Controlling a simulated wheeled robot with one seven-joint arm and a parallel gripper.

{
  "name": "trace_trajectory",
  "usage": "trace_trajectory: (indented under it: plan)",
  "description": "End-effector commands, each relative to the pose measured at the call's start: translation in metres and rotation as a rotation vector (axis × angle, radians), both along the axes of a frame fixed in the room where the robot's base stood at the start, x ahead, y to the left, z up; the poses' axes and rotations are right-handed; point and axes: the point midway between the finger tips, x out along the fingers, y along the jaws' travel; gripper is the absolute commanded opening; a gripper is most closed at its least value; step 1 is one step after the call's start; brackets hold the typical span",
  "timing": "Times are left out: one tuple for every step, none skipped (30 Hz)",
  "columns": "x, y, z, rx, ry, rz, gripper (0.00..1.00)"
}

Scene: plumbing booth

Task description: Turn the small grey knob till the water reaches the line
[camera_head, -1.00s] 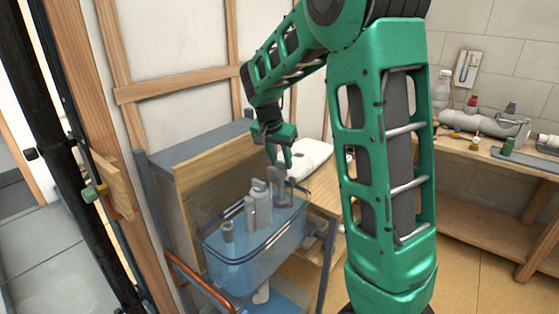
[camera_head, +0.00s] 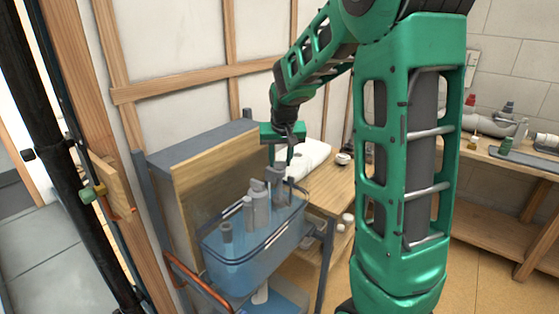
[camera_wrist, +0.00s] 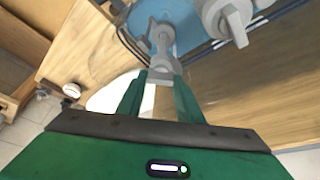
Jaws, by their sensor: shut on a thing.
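A clear blue tank (camera_head: 222,270) stands in a grey-framed stand, with several grey fittings upright in it. My gripper (camera_head: 280,162) points down over the tank's far right corner. In the wrist view my gripper (camera_wrist: 160,90) has its two green fingers closed about a small grey knob (camera_wrist: 160,72) on a grey fitting. A larger grey knob (camera_wrist: 236,26) stands apart from the fingers, to the right. The tank looks blue inside, but I cannot make out the water level or the line.
A wooden board (camera_head: 195,190) rises behind the tank. A copper pipe (camera_head: 190,280) runs along the stand's front left. A wooden bench (camera_head: 333,190) with a white cloth-like thing (camera_head: 310,158) is at the right. A second bench (camera_head: 480,155) holds pipe parts.

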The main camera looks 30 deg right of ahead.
Motion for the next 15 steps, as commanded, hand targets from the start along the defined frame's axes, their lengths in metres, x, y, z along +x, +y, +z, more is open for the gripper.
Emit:
trace_trajectory:
  plan:
    - [0.006,0.004,0.0045,0.0,-0.016,0.016,0.1]
    - [0.006,0.0041,0.0045,0.001,-0.016,0.018,0.1]
    - [0.006,0.0041,0.0045,0.001,-0.016,0.02,0.1]
    - [0.0061,0.0042,0.0045,0.001,-0.016,0.021,0.1]
    - [0.0061,0.0042,0.0046,0.0,-0.016,0.021,0.1]
    - [0.0061,0.0043,0.0046,0.0,-0.016,0.021,0.1]
    - [0.0061,0.0044,0.0046,0.001,-0.016,0.022,0.1]
    - [0.0061,0.0044,0.0046,0.001,-0.016,0.022,0.1]
    - [0.0063,0.0045,0.0046,0.001,-0.017,0.022,0.1]
    - [0.0063,0.0045,0.0046,0.001,-0.017,0.022,0.1]
    - [0.0063,0.0046,0.0047,0.001,-0.017,0.022,0.1]
    - [0.0063,0.0046,0.0046,0.001,-0.017,0.022,0.1]
    - [0.0064,0.0047,0.0046,0.001,-0.017,0.022,0.35]
    - [0.0062,0.0046,0.0045,0.0,-0.016,0.021,0.42]
    - [0.0056,0.0045,0.0042,0.0,-0.015,0.02,0.52]
